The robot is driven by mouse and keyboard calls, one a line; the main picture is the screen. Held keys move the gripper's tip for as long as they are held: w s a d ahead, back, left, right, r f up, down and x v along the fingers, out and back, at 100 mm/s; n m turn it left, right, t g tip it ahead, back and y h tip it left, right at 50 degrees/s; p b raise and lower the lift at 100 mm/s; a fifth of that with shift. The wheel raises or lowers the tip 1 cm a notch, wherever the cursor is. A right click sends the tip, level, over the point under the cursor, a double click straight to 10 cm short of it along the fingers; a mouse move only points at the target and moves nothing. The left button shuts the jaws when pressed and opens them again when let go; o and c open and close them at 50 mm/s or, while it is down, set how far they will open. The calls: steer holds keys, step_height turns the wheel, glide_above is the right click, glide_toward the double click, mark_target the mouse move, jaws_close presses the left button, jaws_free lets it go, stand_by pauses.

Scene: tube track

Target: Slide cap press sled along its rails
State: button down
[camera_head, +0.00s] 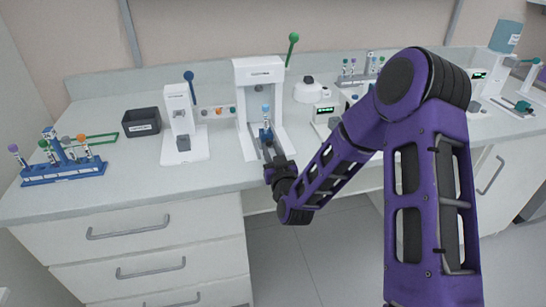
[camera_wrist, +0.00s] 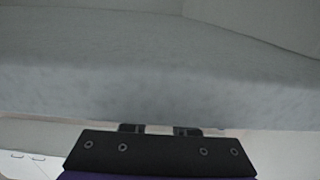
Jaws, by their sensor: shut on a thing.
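The white cap press (camera_head: 241,85) with a raised green-knobbed lever stands near the middle of the counter. Its blue sled (camera_head: 266,134) lies on the rails at the front of the press base and carries an upright tube (camera_head: 266,112) with a light blue cap. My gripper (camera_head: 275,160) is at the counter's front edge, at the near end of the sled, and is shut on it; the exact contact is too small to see. In the wrist view, the gripper's fingers (camera_wrist: 160,129) show only in part below the counter edge, and the sled cannot be made out.
A smaller white press (camera_head: 180,115) with a blue-knobbed lever stands left of the cap press. A dark bin (camera_head: 141,122) and a blue tube rack (camera_head: 64,172) are farther left. White devices (camera_head: 318,95) stand close on the right.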

steer(key=shift+x, duration=0.8)
steer(key=c, duration=0.7)
jaws_free()
steer(key=shift+p+v, duration=4)
steer(key=shift+v, duration=4.75)
